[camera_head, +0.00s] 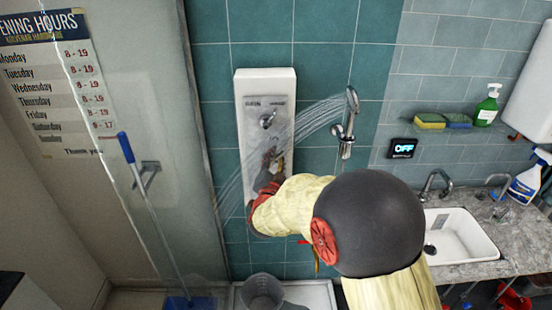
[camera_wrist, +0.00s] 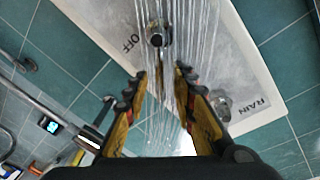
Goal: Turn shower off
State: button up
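The white shower panel (camera_head: 246,108) is on the teal tiled wall, with a chrome knob (camera_head: 267,121) near its top. The hand shower (camera_head: 351,100) at its right sprays water leftward across the panel. My gripper (camera_head: 274,168) is in front of the panel's lower part, mostly hidden by my arm. Beyond the fingertips is a round chrome knob (camera_wrist: 157,36) beside the word OFF; contact is not visible. Another chrome knob (camera_wrist: 221,104) sits near the word RAIN, by the right finger.
A sink (camera_head: 460,236) is set in the counter. A squeegee (camera_head: 150,210) leans at left. A grey bucket (camera_head: 262,291) stands below the panel. A glass partition is left of the panel.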

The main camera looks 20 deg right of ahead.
jog(key=shift+x, duration=0.85)
jog(key=shift+c, duration=1.4)
jog(key=c, duration=0.4)
